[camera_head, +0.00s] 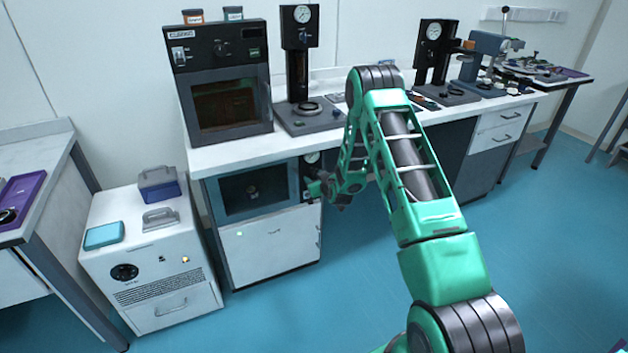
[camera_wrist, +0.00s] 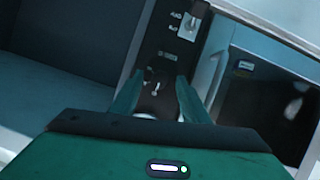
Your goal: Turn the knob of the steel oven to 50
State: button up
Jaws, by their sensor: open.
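The steel oven (camera_head: 225,205) is built in under the white bench, with a dark glazed door and a narrow black control panel (camera_head: 309,165) on its right. In the wrist view the panel (camera_wrist: 168,45) runs up the middle, with a switch near the top. The dark knob (camera_wrist: 154,90), with a pale pointer mark, shows between my fingers. My gripper (camera_head: 317,187) is at the panel, and its open fingers also show in the wrist view (camera_wrist: 158,77), one on each side of the knob. Whether they touch it is unclear. The scale numbers cannot be read.
A black oven (camera_head: 222,85) and gauge stands (camera_head: 302,75) stand on the bench (camera_head: 225,152). A white cabinet unit (camera_head: 150,265) with small boxes stands at the left. The blue floor (camera_head: 330,290) in front is clear. In the head view my arm covers part of the bench.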

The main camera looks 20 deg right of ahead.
jog(key=shift+w, duration=0.1)
grip_shut()
jog(key=c, duration=1.1)
grip_release()
jog(key=shift+o, duration=0.2)
jog(key=m+y, duration=0.2)
jog(key=m, duration=0.1)
jog(key=shift+d+f+m+y, duration=0.1)
jog(key=shift+d+m+y, duration=0.2)
jog(key=shift+d+y, duration=0.1)
jog(key=m+y, duration=0.1)
jog(key=m, duration=0.1)
jog(key=m+y, duration=0.1)
jog(key=m, duration=0.1)
jog(key=shift+d+f+t+y, duration=0.1)
jog(key=shift+d+t+y, duration=0.05)
jog(key=shift+t+y, duration=0.25)
jog(key=shift+m, duration=0.3)
jog(key=o, duration=1.1)
jog(key=shift+c, duration=0.2)
